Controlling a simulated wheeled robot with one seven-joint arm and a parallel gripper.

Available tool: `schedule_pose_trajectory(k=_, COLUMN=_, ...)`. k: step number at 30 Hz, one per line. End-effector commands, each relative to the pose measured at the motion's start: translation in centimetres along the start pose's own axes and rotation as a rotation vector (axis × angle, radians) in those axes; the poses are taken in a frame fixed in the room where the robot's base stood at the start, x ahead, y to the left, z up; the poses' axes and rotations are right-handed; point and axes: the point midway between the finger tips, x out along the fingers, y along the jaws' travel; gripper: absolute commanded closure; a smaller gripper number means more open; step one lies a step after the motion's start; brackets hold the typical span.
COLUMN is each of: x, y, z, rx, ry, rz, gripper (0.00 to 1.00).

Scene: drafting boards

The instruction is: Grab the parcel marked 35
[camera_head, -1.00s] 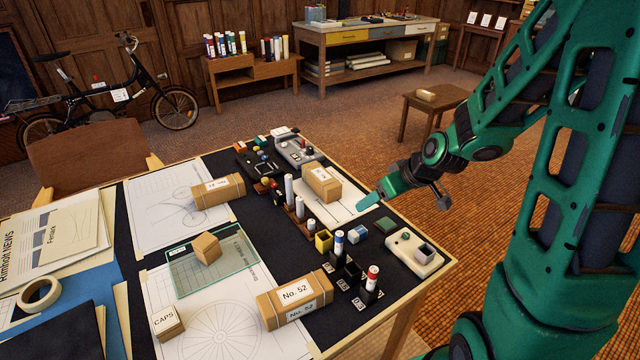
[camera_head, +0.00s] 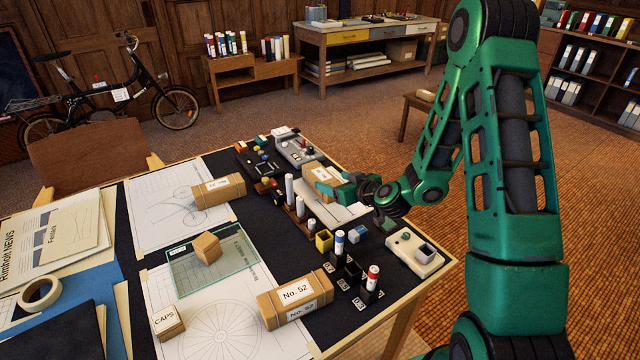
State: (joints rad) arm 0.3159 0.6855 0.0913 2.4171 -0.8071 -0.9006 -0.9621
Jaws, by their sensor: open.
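No label in view can be read as 35. A brown parcel (camera_head: 313,169) with a white label lies at the far right of the drafting table; its number is too small to read. My gripper (camera_head: 326,184) is at the near right side of this parcel, open, its green fingers pointing left and partly covering it. I cannot tell whether they touch it. A parcel marked No. 52 (camera_head: 294,299) lies near the front edge.
A rack with upright tubes (camera_head: 299,210) stands just left of my gripper. A yellow cup (camera_head: 324,240), a holder of markers (camera_head: 352,273) and a pale device (camera_head: 414,254) stand nearer. A small box (camera_head: 207,248) sits on a glass plate (camera_head: 185,280).

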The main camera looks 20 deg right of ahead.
Motion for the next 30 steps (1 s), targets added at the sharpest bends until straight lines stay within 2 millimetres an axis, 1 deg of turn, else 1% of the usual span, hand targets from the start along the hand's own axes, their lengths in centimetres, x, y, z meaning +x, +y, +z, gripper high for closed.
schedule_pose_trajectory(k=1, x=0.8, y=-0.1, z=0.0, rx=-0.003, ry=0.0, rz=-0.002, gripper=0.31)
schedule_pose_trajectory(k=3, x=1.6, y=-0.1, z=0.0, rx=-0.003, ry=0.0, rz=-0.001, gripper=0.31)
schedule_pose_trajectory(k=11, x=3.3, y=-0.1, z=-0.2, rx=-0.002, ry=0.0, rz=-0.001, gripper=0.31)
schedule_pose_trajectory(k=18, x=6.6, y=-0.3, z=-0.6, rx=-0.002, ry=0.0, rz=0.0, gripper=0.31)
schedule_pose_trajectory(k=21, x=7.5, y=-0.3, z=-0.6, rx=-0.002, ry=0.0, rz=0.001, gripper=0.31)
schedule_pose_trajectory(k=29, x=7.8, y=-0.3, z=-0.6, rx=0.0, ry=-0.001, rz=0.001, gripper=0.31)
schedule_pose_trajectory(k=30, x=7.8, y=-0.3, z=-0.6, rx=0.0, ry=-0.001, rz=0.001, gripper=0.34)
